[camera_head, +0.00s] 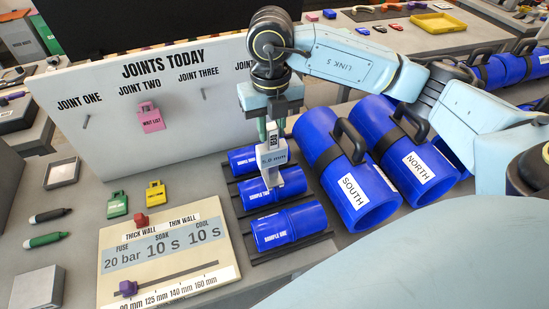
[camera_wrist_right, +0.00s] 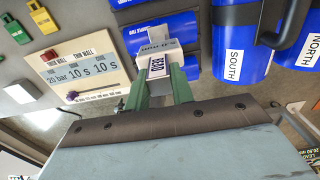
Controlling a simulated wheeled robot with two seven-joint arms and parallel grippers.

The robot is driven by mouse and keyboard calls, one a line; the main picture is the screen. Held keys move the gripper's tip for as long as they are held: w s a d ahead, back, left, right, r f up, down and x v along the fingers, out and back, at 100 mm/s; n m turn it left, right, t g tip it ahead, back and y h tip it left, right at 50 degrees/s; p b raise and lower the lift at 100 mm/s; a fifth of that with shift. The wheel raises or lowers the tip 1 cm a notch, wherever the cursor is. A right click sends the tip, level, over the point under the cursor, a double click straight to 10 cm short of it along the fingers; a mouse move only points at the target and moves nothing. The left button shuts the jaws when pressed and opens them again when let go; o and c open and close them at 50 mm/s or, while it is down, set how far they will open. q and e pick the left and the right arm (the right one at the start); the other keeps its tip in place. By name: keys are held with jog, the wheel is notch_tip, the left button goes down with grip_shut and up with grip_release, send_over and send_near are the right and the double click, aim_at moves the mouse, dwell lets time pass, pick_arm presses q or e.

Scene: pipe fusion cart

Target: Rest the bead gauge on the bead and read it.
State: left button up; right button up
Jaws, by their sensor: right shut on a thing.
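The bead gauge (camera_head: 271,158) is a small grey block with a BEAD label and a millimetre readout ending in ".0 mm"; its first digit is unclear. My right gripper (camera_head: 271,128), with green fingers, is shut on it from above. The gauge is upright, its lower end at the middle blue sample pipe (camera_head: 262,194). I cannot tell whether it touches the bead, which it hides. In the right wrist view the gauge (camera_wrist_right: 158,62) sits between the fingers, in front of blue pipes. My left gripper is not in view.
Sample one (camera_head: 285,228) lies nearer in the dark rack, another sample (camera_head: 241,160) behind. A settings board (camera_head: 165,255) lies left, with a joints board (camera_head: 120,110) behind.

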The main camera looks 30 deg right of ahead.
jog(key=shift+r+p, duration=2.25)
jog(key=shift+r, duration=1.3)
jog(key=shift+f, duration=0.15)
